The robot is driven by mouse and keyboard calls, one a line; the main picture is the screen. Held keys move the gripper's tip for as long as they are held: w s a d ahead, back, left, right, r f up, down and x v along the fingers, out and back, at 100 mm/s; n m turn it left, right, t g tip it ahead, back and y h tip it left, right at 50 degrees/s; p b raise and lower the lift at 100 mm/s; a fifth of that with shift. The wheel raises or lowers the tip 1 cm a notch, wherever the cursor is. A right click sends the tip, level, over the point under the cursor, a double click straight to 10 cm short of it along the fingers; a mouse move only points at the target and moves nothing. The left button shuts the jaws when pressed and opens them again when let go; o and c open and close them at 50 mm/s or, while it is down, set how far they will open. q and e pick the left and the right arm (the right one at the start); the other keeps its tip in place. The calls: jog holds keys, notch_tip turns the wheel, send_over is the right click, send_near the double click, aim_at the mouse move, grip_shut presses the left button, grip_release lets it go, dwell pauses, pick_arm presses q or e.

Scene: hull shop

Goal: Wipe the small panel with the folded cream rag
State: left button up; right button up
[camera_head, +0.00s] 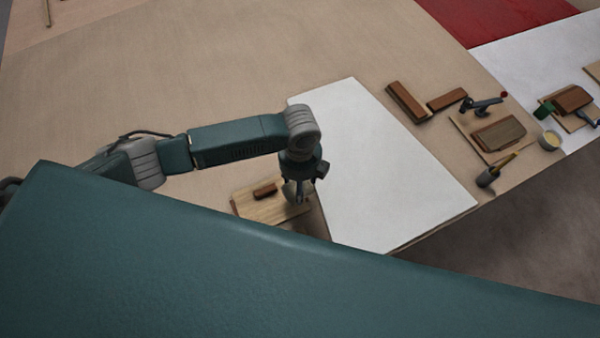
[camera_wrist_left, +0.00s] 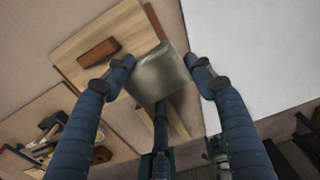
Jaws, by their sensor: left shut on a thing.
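My left gripper (camera_head: 299,197) points down over a small light wooden panel (camera_head: 248,208), close to the left edge of a large white panel. It is shut on the folded cream rag (camera_wrist_left: 160,75), which looks grey-beige between the two fingers in the left wrist view. The rag overlaps the right part of the wooden panel (camera_wrist_left: 82,47) there; I cannot tell whether it touches it. A brown block (camera_head: 265,190) lies on the wooden panel. My own teal body hides the near area. My right gripper is not in view.
The large white panel (camera_head: 370,160) has a clear surface. Brown blocks (camera_head: 408,101), a board with a block and a clamp (camera_head: 483,104), a dark cup with a brush (camera_head: 487,177) and a pale tub (camera_head: 549,141) stand to the right. The tan surface behind my arm is mostly free.

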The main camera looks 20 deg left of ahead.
pick_arm(q)
jog(key=shift+w+d+r+p, duration=0.1)
jog(key=shift+r+p, duration=0.55)
jog(key=shift+r, duration=0.6)
jog(key=shift+r+p, duration=0.15)
jog(key=shift+p, duration=0.2)
